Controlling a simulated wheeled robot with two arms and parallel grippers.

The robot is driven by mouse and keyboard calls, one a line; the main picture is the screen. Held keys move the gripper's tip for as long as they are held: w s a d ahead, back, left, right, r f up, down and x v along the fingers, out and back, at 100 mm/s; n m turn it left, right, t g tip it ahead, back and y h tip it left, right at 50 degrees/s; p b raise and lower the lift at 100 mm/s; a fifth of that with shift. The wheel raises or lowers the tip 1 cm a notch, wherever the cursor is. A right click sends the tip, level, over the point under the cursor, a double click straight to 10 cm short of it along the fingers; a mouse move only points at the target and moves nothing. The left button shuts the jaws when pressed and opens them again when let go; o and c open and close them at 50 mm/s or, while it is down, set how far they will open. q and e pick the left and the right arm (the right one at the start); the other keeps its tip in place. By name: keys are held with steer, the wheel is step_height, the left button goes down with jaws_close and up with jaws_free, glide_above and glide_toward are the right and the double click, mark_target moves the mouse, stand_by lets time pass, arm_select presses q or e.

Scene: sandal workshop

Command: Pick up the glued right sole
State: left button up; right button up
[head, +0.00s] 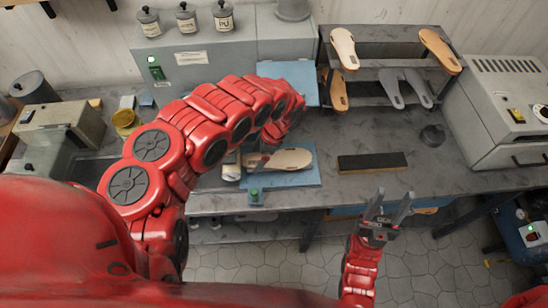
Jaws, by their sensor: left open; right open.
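A pale beige sole (292,160) lies flat on a blue mat (310,178) near the front of the bench.
A rack (385,34) at the back holds a cream sole (343,47), tan soles (440,51) and grey pieces (392,88). A dark block (372,162) lies right of the mat. A grey machine (510,105) stands at the right. Bench space between rack and block is clear.

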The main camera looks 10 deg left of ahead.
arm_select(q)
steer(key=c, duration=1.5)
steer(key=shift+c, duration=0.2)
